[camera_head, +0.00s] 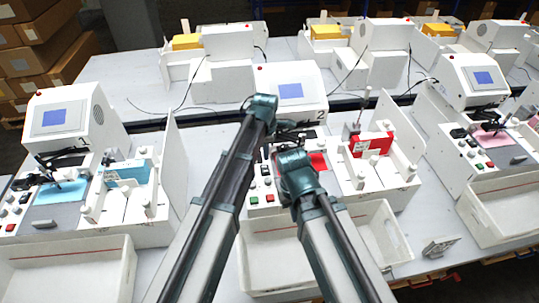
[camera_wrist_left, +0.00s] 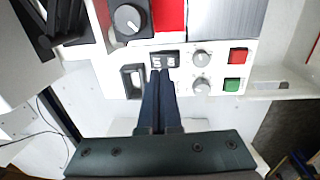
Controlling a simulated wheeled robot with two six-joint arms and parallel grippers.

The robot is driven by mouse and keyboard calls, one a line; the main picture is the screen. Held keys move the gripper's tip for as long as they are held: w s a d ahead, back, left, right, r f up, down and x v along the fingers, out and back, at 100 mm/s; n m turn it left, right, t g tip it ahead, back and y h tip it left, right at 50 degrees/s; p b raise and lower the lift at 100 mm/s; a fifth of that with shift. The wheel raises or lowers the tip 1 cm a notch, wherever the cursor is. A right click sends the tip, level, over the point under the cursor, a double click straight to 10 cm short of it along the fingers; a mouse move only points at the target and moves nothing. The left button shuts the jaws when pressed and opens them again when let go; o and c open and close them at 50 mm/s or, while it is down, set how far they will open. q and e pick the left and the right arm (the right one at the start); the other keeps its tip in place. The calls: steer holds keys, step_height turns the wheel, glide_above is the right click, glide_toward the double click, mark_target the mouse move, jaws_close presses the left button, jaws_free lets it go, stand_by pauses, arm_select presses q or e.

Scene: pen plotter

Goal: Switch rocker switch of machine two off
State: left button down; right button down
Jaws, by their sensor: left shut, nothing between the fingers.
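Machine two (camera_head: 290,92) stands in the middle with a blue screen. Its control panel is largely covered by my arms in the head view. In the left wrist view, a black switch with white marks (camera_wrist_left: 165,59), seemingly the rocker switch, sits between a dial and grey knobs. I cannot read its position. My left gripper (camera_wrist_left: 160,75) is shut and empty, its fingertips right at the lower edge of this switch. I cannot tell if they touch it. In the head view this gripper is hidden by its arm. My right arm reaches over the machine's front; its gripper does not show.
A black-framed fitting (camera_wrist_left: 133,82) and the dial (camera_wrist_left: 128,18) lie left of the fingers. A red button (camera_wrist_left: 238,55) and a green button (camera_wrist_left: 233,85) lie right. White trays (camera_head: 385,235) stand in front. Similar machines stand left (camera_head: 62,115) and right (camera_head: 480,78).

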arm_select(q)
step_height(320, 180, up, 8)
steer(key=p, duration=0.7)
steer(key=shift+w+a+r, duration=0.15)
steer(key=shift+a+r, duration=0.05)
steer(key=shift+a, duration=0.05)
steer(key=s+a+m, duration=0.7)
steer(key=s+m, duration=0.2)
steer(key=m, duration=0.1)
steer(key=s+a+m, duration=0.6)
steer(key=s+m, duration=0.4)
steer(key=s+d+f+m+b, duration=0.2)
steer(key=d+f+b, duration=0.3)
steer(key=f+b, duration=0.3)
steer(key=s+d+f+m+g+y+b, duration=0.1)
steer(key=s+d+f+m+b, duration=0.1)
steer(key=d+f+b, duration=0.3)
step_height(320, 180, down, 3)
steer(key=s+b, duration=0.1)
steer(key=b, duration=0.2)
steer(key=shift+s+d, duration=0.2)
steer(key=shift+d, duration=0.15)
steer(key=c, duration=1.5)
jaws_free()
steer(key=shift+c, duration=0.2)
